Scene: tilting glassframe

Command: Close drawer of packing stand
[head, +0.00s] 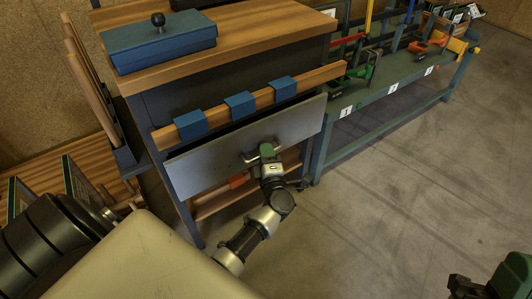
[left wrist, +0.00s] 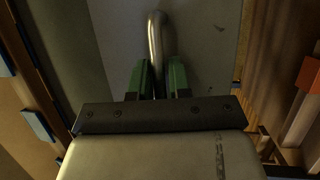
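The packing stand (head: 170,135) has a wooden top and a dark body. Its drawer (head: 215,167) has a plain grey front panel that stands out from the body, with a dark gap showing above it. A bent metal handle (head: 249,158) is on the panel; it also shows in the left wrist view (left wrist: 156,38). My left gripper (head: 267,151) is at this handle, its green fingers (left wrist: 159,82) close on either side of the bar and appearing shut on it. My right gripper (head: 484,285) shows only partly at the lower right corner, away from the stand; its opening is unclear.
A blue box (head: 158,42) with a black knob lies on the stand. A wooden rail (head: 303,86) with blue blocks runs above the drawer. A green bench (head: 385,100) with numbered places and tools stands to the right. The concrete floor (head: 400,200) in front is clear.

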